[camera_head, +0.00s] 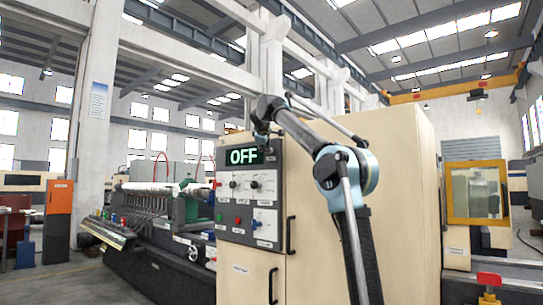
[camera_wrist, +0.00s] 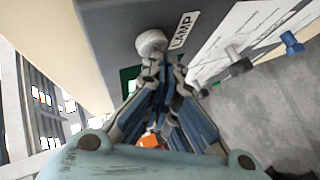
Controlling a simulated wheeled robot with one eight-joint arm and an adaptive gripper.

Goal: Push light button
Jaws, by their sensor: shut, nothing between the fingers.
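The grey control panel (camera_head: 245,215) is on the front of a cream cabinet, and its display (camera_head: 244,156) reads OFF. In the wrist view a round silver button (camera_wrist: 151,42) sits beside a white label reading LAMP (camera_wrist: 184,30). My gripper (camera_wrist: 164,66) is shut and empty, its fingertips at the lower edge of the button in that view. I cannot tell whether they touch it. In the head view my gripper (camera_head: 262,136) is at the panel's top right, just above the display, and the button cannot be made out there.
Knobs and buttons, including a red button (camera_head: 238,221), sit lower on the panel. Black door handles (camera_head: 291,234) stick out from the cabinet. A long machine (camera_head: 150,240) stands to the left.

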